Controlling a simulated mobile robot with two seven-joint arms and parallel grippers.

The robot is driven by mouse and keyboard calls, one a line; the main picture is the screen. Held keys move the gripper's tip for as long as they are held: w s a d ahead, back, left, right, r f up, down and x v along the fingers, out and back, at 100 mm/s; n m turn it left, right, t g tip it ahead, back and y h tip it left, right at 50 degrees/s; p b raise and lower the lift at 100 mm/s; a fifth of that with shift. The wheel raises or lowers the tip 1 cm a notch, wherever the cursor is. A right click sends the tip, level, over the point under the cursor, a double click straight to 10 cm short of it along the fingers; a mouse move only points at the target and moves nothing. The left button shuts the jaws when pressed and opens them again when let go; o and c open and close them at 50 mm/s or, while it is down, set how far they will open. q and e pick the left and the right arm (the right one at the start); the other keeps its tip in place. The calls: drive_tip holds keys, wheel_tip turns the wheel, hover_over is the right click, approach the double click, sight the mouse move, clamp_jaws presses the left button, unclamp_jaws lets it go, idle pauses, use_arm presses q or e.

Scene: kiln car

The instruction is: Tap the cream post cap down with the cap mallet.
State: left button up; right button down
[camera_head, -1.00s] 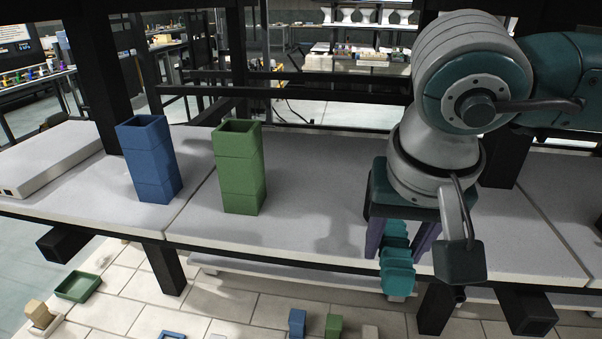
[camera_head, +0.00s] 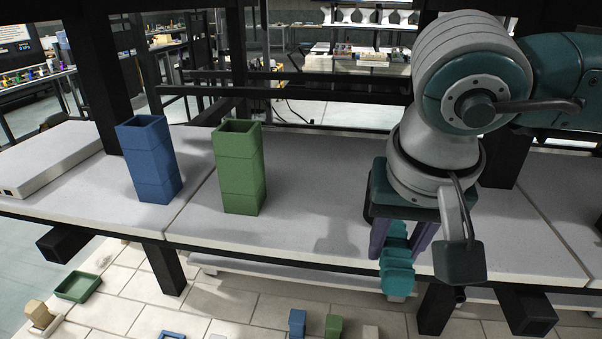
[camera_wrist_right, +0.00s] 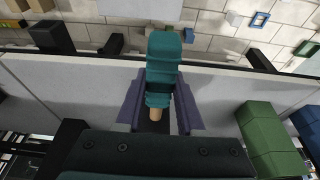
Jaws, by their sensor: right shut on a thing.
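My right gripper (camera_head: 403,240) is shut on a teal ribbed handle (camera_head: 397,277), which I take to be the cap mallet's, at the front edge of the deck. In the right wrist view the handle (camera_wrist_right: 163,58) lies between the purple fingers, with a tan wooden part (camera_wrist_right: 156,113) showing near the palm. The mallet's head is not clearly visible. I cannot make out a cream post or its cap on the deck; my right arm covers part of it. My left gripper is not in view.
A blue post (camera_head: 149,160) and a green post (camera_head: 240,168), both with open tops, stand upright on the pale deck (camera_head: 300,200). A flat pale box (camera_head: 45,160) lies at left. Dark uprights rise behind. Trays, including a green one (camera_head: 78,287), and small blocks lie below.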

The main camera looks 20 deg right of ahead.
idle(0.5)
drive_tip(key=shift+r+p, duration=0.65)
drive_tip(key=shift+r, duration=0.5)
drive_tip(key=shift+r+p, duration=1.6)
drive_tip(key=shift+r, duration=0.8)
drive_tip(key=shift+r+p, duration=1.55)
drive_tip(key=shift+r, duration=0.95)
